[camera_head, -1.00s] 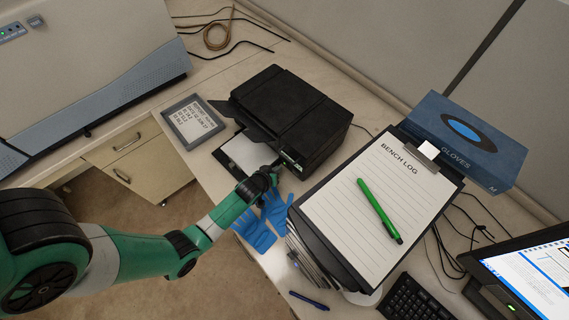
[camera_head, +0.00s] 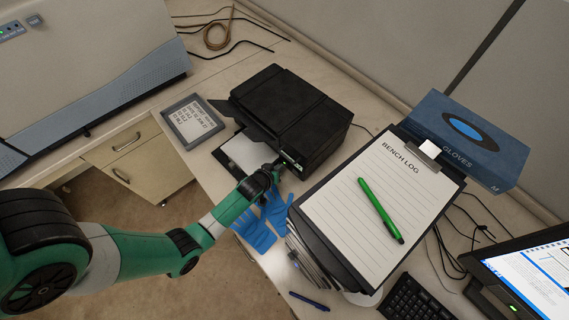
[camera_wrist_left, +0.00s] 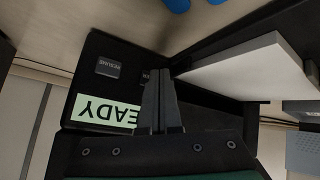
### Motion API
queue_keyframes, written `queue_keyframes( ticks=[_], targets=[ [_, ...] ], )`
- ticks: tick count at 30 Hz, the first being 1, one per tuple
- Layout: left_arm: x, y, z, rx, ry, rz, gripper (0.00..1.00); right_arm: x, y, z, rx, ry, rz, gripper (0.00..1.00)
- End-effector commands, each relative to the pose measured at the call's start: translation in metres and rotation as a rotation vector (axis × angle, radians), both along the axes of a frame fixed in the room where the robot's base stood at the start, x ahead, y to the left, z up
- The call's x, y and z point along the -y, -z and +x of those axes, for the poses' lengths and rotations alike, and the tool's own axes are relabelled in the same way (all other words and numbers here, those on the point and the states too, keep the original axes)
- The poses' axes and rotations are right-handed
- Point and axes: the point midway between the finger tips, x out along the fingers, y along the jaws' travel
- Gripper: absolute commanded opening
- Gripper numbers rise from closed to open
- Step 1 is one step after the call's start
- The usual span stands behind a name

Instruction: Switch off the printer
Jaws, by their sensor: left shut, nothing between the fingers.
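The black printer (camera_head: 290,118) stands on the bench, with white paper in its front tray. My left gripper (camera_head: 277,166) is shut and empty, its tip at the control panel on the printer's front corner. In the left wrist view the panel (camera_wrist_left: 88,85) appears upside down. It has a lit pale green display (camera_wrist_left: 98,112) reading "READY", partly covered by the fingers, and a grey RESUME button (camera_wrist_left: 108,68). The shut fingertips (camera_wrist_left: 159,76) are beside a second button (camera_wrist_left: 146,78), which is partly hidden. I cannot tell whether they touch it. My right gripper is not in view.
Blue gloves (camera_head: 258,232) lie below the gripper at the bench edge. A bench log clipboard (camera_head: 375,200) with a green pen stands to the right, before a glove box (camera_head: 468,140). A framed sign (camera_head: 192,122) lies left of the printer.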

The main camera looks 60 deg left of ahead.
Motion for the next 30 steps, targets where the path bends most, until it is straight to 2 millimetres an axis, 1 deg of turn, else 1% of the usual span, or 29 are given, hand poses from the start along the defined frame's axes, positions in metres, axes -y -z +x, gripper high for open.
queue_keyframes(
  ticks=[30],
  targets=[
    [-0.0023,-0.0002,0.0072,0.001,0.0,0.001,0.0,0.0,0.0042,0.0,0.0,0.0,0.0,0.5]
  ],
)
